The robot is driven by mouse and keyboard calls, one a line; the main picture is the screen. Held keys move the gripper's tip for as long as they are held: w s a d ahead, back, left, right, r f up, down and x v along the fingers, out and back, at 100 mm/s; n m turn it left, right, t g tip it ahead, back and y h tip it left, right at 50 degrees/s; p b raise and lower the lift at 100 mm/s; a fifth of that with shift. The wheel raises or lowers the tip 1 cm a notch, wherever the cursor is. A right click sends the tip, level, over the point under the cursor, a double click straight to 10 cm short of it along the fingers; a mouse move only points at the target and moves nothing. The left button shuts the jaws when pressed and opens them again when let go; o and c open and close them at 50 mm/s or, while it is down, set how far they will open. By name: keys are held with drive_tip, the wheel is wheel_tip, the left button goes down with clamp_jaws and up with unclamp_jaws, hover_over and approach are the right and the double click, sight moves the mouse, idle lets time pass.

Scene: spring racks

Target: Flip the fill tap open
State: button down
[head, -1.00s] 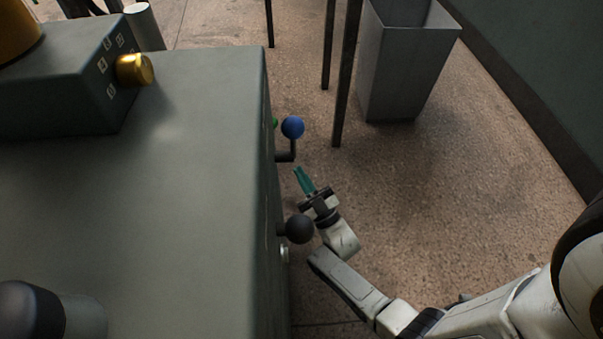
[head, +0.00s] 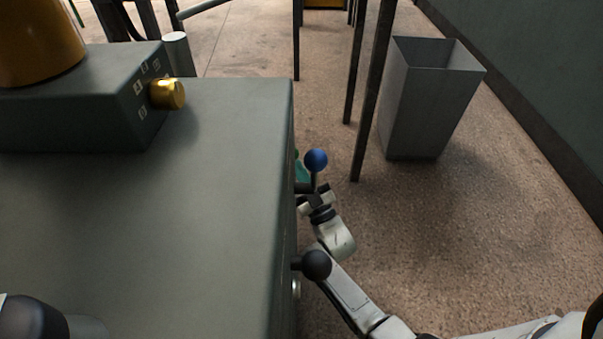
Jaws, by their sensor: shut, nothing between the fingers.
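A lever with a blue ball knob (head: 316,160) stands out from the right side of the grey-green cabinet (head: 215,200), its ball upright on a dark stem. It looks like the fill tap, though no label shows. My gripper (head: 301,174) is shut and empty, its teal fingers beside the stem, just below and left of the blue ball and close to the cabinet's side. The stem and ball partly cover the fingers, so I cannot tell whether they touch the lever.
A black ball knob (head: 316,264) sticks out nearer to me, close to my arm. A brass knob (head: 167,94) is on the raised box on top. Dark posts (head: 372,95) and a grey bin (head: 428,110) stand beyond. The floor at right is open.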

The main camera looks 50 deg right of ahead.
drive_tip(key=r+m+g+p, duration=0.1)
drive_tip(key=p, duration=0.2)
drive_tip(key=w+d+r+m+g+p, duration=0.1)
drive_tip(key=p, duration=0.3)
drive_tip(key=shift+r+g+h, duration=0.25)
drive_tip(key=shift+g+h, duration=0.15)
drive_tip(key=w+d+m+g+y+p, duration=0.1)
drive_tip(key=w+d+m+g+p, duration=0.2)
drive_tip(key=p, duration=0.7)
drive_tip(key=d+m+g, duration=0.1)
drive_tip(key=d+g, duration=0.1)
drive_tip(key=shift+w+g+y, duration=0.3)
drive_tip(key=shift+w+y, duration=0.05)
drive_tip(key=shift+y, duration=0.05)
drive_tip(key=shift+w+d+r, duration=0.1)
drive_tip(key=shift+w+r, duration=0.05)
drive_tip(key=shift+r, duration=0.1)
